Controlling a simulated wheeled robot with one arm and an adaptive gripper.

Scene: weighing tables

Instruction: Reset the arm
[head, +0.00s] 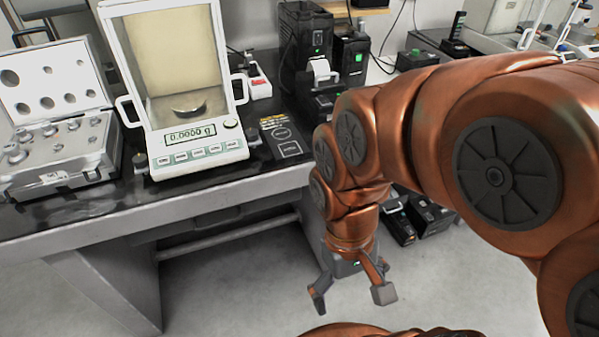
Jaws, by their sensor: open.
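My gripper (350,296) hangs pointing down at the lower middle of the head view, with its two fingers spread apart. It is open, and nothing shows between the fingers. It is over the grey floor, in front of the weighing table (230,190) and below the level of its top. My copper-coloured arm reaches in from the right side and bends down to the gripper. The arm hides part of the table and floor behind it.
An analytical balance (200,153) reading 0.0000 g stands on the table, with a round pan (188,103) inside. An open case of metal weights (60,160) lies left of it. Black devices (318,70) stand behind. More boxes (405,225) sit on the floor. Floor near the gripper is clear.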

